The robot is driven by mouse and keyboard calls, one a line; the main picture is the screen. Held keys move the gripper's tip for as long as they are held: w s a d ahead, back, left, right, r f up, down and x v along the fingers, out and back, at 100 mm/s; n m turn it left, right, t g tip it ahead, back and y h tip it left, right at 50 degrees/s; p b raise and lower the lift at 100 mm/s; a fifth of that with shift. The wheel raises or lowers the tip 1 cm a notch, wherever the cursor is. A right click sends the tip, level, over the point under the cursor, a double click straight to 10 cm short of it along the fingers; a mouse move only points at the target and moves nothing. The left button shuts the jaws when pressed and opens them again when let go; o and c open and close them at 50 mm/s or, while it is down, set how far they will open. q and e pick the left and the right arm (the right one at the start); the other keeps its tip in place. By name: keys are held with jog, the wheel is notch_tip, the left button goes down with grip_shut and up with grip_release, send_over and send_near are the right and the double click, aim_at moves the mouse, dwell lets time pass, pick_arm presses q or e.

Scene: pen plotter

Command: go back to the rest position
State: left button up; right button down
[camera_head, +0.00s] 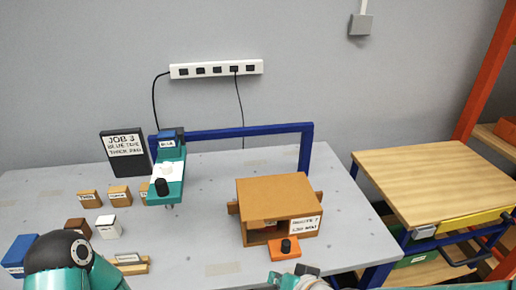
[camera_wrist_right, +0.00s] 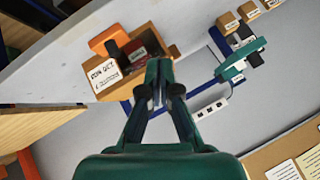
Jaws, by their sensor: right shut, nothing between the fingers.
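My right gripper (camera_wrist_right: 157,92) is shut and empty in the right wrist view, its fingertips together. In the head view only a piece of my right arm (camera_head: 297,281) shows at the bottom edge, in front of the orange-brown box. My left arm (camera_head: 68,265) enters at the bottom left with a teal shell and black joint; its gripper is not visible. The plotter's teal carriage (camera_head: 168,178) with a white part and black knob hangs at the left of the blue gantry (camera_head: 245,132). The box (camera_head: 278,188) stands open-fronted on the table, with an orange block and black knob at its mouth.
On the grey table (camera_head: 208,236) stand a black job sign (camera_head: 124,152), several small labelled blocks (camera_head: 119,194) and a blue box (camera_head: 18,256) at left. A wooden-topped cart (camera_head: 436,180) stands right. A power strip (camera_head: 216,69) is on the wall.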

jog(key=s+d+f+g+h, duration=0.1)
jog(key=s+d+f+g, duration=0.15)
jog(key=f, duration=0.45)
jog(key=s+d+f+m+g+h, duration=0.1)
jog(key=d+f, duration=0.2)
jog(key=f, duration=0.4)
jog(key=s+d+f+g, duration=0.1)
jog(key=d+f, duration=0.2)
jog(key=f, duration=0.4)
jog(key=s+f+g+y, duration=0.1)
jog(key=s+f+g, duration=0.1)
jog(key=s+f, duration=0.5)
jog(key=shift+s+a+f+g, duration=0.15)
jog(key=shift+f+g, duration=0.2)
jog(key=shift+f, duration=0.35)
